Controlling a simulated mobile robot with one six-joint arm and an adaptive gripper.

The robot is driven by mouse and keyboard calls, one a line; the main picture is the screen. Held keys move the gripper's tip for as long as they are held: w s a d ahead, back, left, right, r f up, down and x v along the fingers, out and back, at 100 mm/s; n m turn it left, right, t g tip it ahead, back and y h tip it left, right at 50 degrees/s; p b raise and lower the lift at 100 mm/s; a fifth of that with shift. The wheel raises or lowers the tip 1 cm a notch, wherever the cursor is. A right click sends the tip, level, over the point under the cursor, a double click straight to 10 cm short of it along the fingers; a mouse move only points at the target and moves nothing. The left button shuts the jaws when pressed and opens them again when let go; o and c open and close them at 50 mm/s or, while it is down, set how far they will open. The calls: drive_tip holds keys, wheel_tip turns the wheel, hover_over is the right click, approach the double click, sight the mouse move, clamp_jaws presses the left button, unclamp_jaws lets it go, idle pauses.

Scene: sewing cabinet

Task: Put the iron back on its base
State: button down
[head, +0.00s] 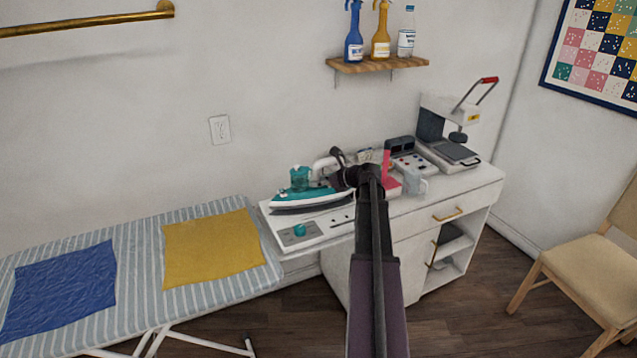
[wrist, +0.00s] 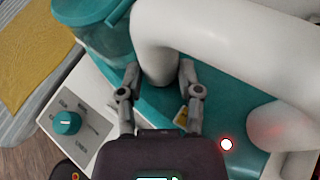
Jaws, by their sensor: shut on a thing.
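The teal and white iron (head: 308,197) is over the white base (head: 318,231) with the teal knob, at the right end of the ironing board. I cannot tell whether its sole touches the base. My gripper (head: 335,165) is shut on the iron's white handle. In the wrist view my gripper (wrist: 158,78) has a finger on each side of the front part of the handle of the iron (wrist: 200,25). The base (wrist: 92,92) shows below the iron at the left, with its knob. The rear of the iron is partly hidden by my arm in the head view.
A striped ironing board (head: 140,231) with blue and yellow cloths lies at the left. A shelf with bottles (head: 376,65) is above.

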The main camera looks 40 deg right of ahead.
drive_tip(key=shift+f+b, duration=0.4)
drive_tip(key=shift+f, duration=0.2)
drive_tip(key=shift+f+b, duration=0.55)
drive_tip(key=shift+b, duration=0.05)
idle(0.6)
drive_tip(key=shift+c, duration=1)
unclamp_jaws()
drive_tip(key=shift+a, duration=0.1)
